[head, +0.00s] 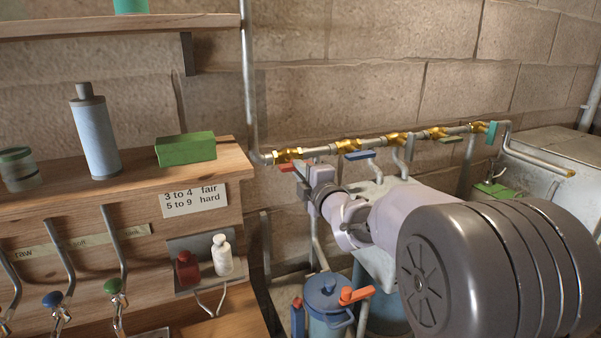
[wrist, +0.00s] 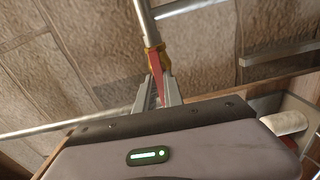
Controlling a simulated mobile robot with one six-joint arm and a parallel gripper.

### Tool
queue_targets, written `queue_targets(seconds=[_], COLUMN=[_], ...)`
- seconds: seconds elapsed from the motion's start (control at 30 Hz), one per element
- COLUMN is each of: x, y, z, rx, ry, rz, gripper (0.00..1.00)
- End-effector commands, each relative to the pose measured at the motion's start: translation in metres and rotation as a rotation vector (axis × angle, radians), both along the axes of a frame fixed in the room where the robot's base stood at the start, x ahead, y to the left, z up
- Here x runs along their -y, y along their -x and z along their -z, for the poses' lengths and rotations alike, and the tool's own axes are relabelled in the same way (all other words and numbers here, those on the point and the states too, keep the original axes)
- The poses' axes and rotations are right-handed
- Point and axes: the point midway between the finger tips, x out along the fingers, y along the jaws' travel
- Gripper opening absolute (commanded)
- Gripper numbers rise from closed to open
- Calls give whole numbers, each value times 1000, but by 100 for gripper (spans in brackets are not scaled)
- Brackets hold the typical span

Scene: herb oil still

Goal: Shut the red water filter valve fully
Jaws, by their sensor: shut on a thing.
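The red valve handle (head: 287,167) is on a brass valve (head: 287,155) at the left end of the wall pipe, mostly hidden by my gripper in the head view. In the wrist view the red handle (wrist: 158,76) runs down from the brass body (wrist: 154,57) in between my two fingers. My gripper (wrist: 157,92) is shut on this handle. In the head view my gripper (head: 302,172) reaches it from the right and front. I cannot tell the handle's exact angle to the pipe.
Along the pipe to the right are a blue handle (head: 360,155) and a teal handle (head: 491,133). A blue canister (head: 329,318) with an orange lever (head: 355,295) stands below my arm. A wooden bench (head: 110,204) with a green box (head: 186,149) is at left.

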Motion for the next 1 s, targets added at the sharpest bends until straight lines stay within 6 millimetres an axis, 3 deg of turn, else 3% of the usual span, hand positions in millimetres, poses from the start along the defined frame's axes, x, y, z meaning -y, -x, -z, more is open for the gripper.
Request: queue_targets(seconds=[1.0], x=[0], y=[0], z=[0], rx=[-341], ry=[-817], rz=[-2], gripper=[0])
